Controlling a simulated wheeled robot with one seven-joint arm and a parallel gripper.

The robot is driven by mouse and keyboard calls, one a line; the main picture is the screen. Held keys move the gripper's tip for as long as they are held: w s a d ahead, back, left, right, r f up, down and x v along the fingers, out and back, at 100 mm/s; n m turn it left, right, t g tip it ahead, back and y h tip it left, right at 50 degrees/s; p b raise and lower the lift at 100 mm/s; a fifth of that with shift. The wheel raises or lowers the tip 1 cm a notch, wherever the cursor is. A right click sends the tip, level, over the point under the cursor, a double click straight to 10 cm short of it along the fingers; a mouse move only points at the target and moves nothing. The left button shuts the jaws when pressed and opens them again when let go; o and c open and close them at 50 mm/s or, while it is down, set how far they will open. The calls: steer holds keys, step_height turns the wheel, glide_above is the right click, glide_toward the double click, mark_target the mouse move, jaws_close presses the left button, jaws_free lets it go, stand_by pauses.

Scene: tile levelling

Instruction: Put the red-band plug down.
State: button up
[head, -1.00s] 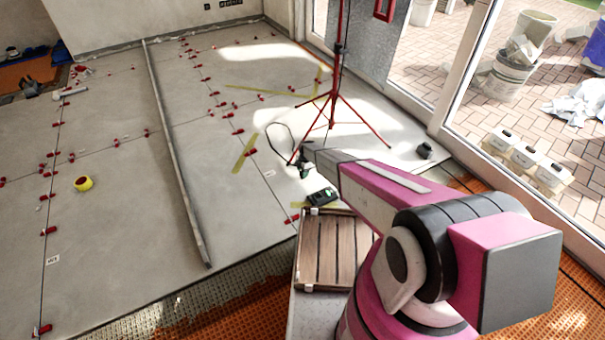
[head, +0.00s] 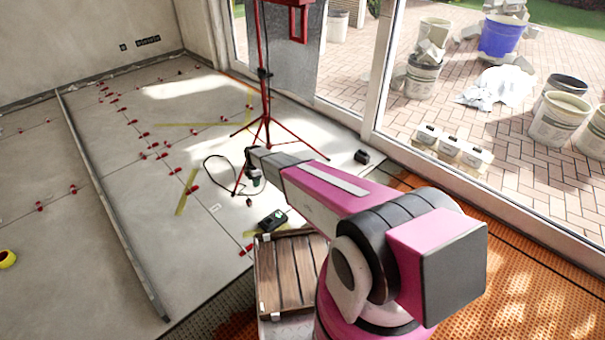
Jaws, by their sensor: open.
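My arm reaches from the lower right to the tripod's foot. My gripper (head: 254,181) shows small and dark at its far end, low over the tiled floor, with its fingers hard to make out. A black cable (head: 207,163) loops on the floor just left of it. A small dark piece (head: 249,201) lies just below the gripper, apart from it. It may be the plug, but no red band can be made out at this size. A black box (head: 272,220) with a small green display or light stands on the floor in front of the gripper.
A red tripod (head: 267,120) stands right behind the gripper. A wooden slatted crate or platform (head: 287,268) is nearer me. A long metal straightedge (head: 110,205) lies across the tiles. Red levelling clips (head: 155,146) dot the joints. Glass doors (head: 350,60) bound the right side.

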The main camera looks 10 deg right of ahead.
steer(key=s+d+r+m, duration=1.1)
steer(key=s+d+r, duration=0.1)
steer(key=s+r, duration=0.4)
steer(key=s+d+r+m+h, duration=0.1)
steer(key=s+d+r+m, duration=1)
steer(key=s+r, duration=0.5)
steer(key=shift+s+d+r+t, duration=0.3)
steer(key=shift+s+d, duration=0.25)
steer(key=shift+s, duration=0.05)
steer(key=shift+o, duration=0.2)
